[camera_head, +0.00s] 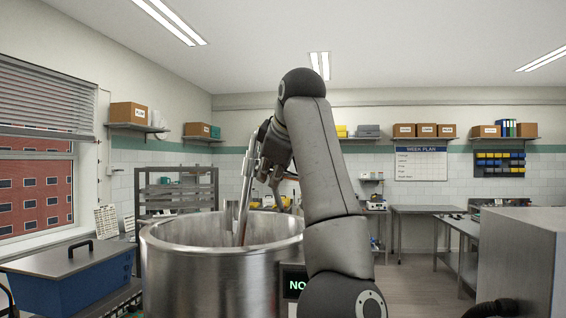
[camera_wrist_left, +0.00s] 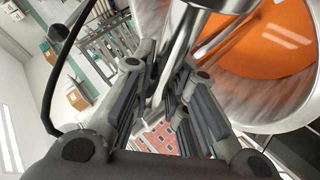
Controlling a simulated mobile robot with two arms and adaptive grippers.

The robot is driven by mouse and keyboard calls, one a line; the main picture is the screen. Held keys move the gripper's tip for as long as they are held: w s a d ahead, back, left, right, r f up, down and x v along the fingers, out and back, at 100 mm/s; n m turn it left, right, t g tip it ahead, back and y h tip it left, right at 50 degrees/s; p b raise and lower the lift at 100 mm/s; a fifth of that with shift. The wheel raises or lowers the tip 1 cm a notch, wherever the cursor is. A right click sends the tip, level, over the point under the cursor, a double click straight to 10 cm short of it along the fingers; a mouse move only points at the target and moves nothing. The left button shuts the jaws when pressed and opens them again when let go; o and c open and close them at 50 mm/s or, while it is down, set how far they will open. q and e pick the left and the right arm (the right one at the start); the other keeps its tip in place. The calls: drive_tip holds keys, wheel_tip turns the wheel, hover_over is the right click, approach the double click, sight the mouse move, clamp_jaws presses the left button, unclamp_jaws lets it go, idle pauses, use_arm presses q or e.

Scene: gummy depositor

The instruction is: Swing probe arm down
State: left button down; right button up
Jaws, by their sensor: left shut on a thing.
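The probe arm (camera_head: 243,205) is a slim silver rod that leans steeply, its lower end inside the large steel kettle (camera_head: 222,275). Its tip is hidden behind the kettle's rim. My left gripper (camera_head: 262,165) is above the kettle, shut on the probe arm. In the left wrist view the fingers (camera_wrist_left: 167,98) close around a shiny metal rod (camera_wrist_left: 160,85). The kettle holds an orange mass (camera_wrist_left: 268,42), seen in that view. My right gripper is in neither view.
A dark display (camera_head: 295,284) reading "NO" sits at the kettle's right, partly behind my arm. A blue lidded bin (camera_head: 70,280) stands at left. A grey metal cabinet (camera_head: 525,255) is at right. Open floor (camera_head: 420,280) lies between my arm and that cabinet.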

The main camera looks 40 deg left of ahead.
use_arm(q)
drive_tip(key=shift+f, duration=0.4)
drive_tip(key=shift+f+h, duration=0.2)
drive_tip(key=shift+h, duration=0.2)
drive_tip(key=shift+a+f+n+h, duration=0.1)
drive_tip(key=shift+f+n+h, duration=0.3)
drive_tip(key=shift+f+h, duration=0.15)
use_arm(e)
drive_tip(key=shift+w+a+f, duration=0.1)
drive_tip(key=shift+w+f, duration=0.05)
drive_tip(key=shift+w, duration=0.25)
use_arm(q)
drive_tip(key=shift+f, duration=0.1)
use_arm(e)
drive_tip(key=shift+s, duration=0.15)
use_arm(q)
drive_tip(key=c, duration=1.4)
unclamp_jaws()
drive_tip(key=shift+s, duration=0.1)
drive_tip(key=shift+a, duration=0.1)
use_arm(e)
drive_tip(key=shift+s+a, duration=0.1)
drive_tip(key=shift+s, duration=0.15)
